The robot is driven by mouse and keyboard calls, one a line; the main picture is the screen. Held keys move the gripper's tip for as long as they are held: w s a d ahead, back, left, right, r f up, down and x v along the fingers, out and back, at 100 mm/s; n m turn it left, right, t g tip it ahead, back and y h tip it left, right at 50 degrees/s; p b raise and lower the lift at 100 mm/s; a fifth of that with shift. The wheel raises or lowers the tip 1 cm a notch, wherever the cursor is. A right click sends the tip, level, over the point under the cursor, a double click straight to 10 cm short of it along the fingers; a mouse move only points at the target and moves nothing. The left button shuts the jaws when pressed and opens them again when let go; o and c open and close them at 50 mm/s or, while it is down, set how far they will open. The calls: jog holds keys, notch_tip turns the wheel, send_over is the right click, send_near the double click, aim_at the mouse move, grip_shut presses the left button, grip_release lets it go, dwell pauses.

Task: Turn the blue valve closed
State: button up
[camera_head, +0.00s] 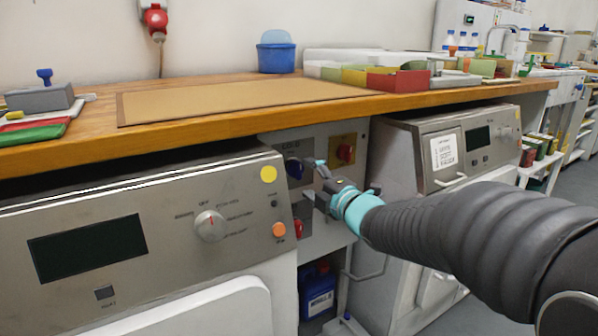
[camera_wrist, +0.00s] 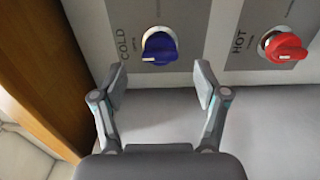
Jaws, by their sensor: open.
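The blue valve (camera_wrist: 160,46) is a round knob with a raised grip on a grey plate marked COLD in the wrist view. A white mark shows at the grip's lower left end. It also shows on the panel under the bench in the head view (camera_head: 293,168). My gripper (camera_wrist: 158,84) is open and empty, its two fingers spread on either side of the knob's line but short of it, apart from it. In the head view my gripper (camera_head: 313,178) is just right of the blue valve, pointing at the panel.
A red valve (camera_wrist: 285,47) on a plate marked HOT sits right of the blue one in the wrist view. A yellow-backed red switch (camera_head: 345,153) is close by. The wooden bench edge (camera_head: 230,127) overhangs the panel, with machines (camera_head: 165,225) on both sides.

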aim_at(301, 173)
jog(key=shift+x, duration=3.1)
jog(key=c, duration=1.2)
